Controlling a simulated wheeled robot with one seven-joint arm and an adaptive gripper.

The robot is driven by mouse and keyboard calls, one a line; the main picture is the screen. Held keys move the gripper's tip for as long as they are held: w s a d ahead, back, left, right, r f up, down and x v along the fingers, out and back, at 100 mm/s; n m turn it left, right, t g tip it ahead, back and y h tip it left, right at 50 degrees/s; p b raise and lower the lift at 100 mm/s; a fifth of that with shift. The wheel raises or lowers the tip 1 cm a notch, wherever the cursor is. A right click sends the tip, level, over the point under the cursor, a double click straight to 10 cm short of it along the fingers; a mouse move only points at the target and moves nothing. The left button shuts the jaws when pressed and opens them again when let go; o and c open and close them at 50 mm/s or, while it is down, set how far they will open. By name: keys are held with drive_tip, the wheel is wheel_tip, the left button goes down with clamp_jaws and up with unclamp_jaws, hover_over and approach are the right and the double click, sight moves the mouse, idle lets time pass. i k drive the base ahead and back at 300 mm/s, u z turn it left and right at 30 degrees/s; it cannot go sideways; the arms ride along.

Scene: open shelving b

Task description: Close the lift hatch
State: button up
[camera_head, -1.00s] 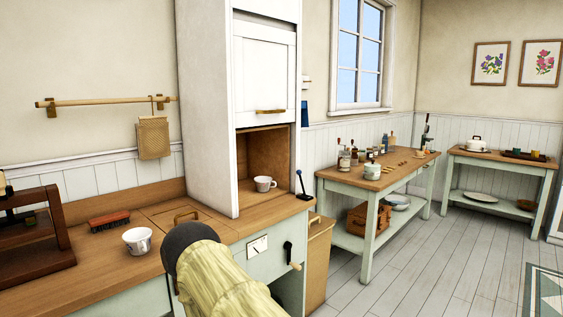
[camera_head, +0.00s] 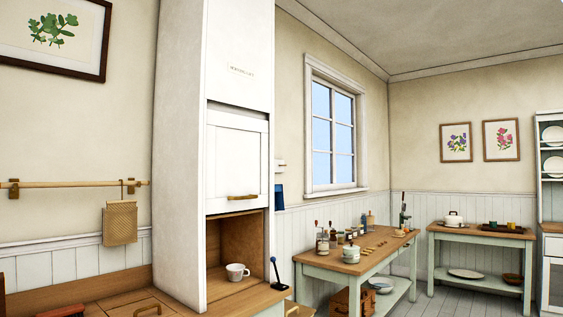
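The lift hatch (camera_head: 238,160) is a white panelled sliding door on the tall white lift cabinet (camera_head: 178,150). It is raised, and the lower opening stands uncovered. A brass-coloured handle (camera_head: 242,197) runs along its bottom edge. Inside the wooden lift compartment (camera_head: 238,240) a white cup (camera_head: 237,271) stands on the floor, near the front. A dark lever with a blue knob (camera_head: 275,270) stands on the counter just right of the opening. My gripper is out of view.
The wooden counter (camera_head: 70,293) runs left of the cabinet, with a handled lid (camera_head: 146,309) set in it. A towel rail (camera_head: 70,184) with a woven cloth (camera_head: 119,223) hangs on the wall. A table with jars (camera_head: 350,268) stands to the right.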

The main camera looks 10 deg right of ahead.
sight(237, 178)
drive_tip(key=k, duration=0.5)
drive_tip(key=u, duration=0.6)
drive_tip(key=i, duration=1.7)
drive_tip(key=z, duration=0.45)
